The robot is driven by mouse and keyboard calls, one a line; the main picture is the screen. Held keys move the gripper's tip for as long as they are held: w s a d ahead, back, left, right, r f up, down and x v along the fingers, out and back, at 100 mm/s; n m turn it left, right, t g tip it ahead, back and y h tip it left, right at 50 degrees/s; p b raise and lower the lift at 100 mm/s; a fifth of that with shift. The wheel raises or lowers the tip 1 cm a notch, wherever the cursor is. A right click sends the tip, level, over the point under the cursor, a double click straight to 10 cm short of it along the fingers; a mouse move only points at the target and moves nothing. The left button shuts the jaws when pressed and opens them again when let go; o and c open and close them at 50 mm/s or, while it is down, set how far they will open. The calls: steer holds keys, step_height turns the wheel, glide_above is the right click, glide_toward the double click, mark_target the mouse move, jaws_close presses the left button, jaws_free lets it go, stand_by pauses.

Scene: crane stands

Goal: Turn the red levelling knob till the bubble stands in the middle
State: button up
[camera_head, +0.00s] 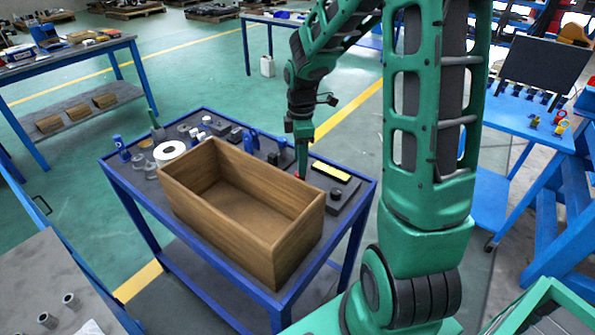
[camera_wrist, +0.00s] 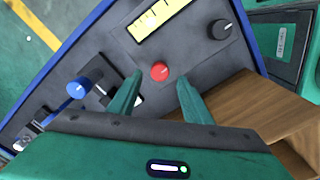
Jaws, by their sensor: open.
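The red levelling knob (camera_wrist: 159,71) is a small round knob on a dark base plate (camera_wrist: 195,62). A little of the red knob (camera_head: 299,177) also shows in the head view, below my gripper (camera_head: 302,148). In the wrist view my gripper (camera_wrist: 160,80) is open, and the knob shows between and just past its two green fingertips. I cannot tell whether they touch it. The yellow level vial (camera_wrist: 160,18) with dark marks lies beyond the knob; it also shows in the head view (camera_head: 331,171). I cannot make out where its bubble stands.
A black knob (camera_wrist: 221,29) stands right of the vial. A large open wooden box (camera_head: 178,204) stands close beside the level on the blue-edged table. A blue-handled tool (camera_wrist: 79,87) lies to the left in the wrist view. Several small parts crowd the table's back edge.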

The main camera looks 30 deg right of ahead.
steer(key=shift+f, duration=2.1)
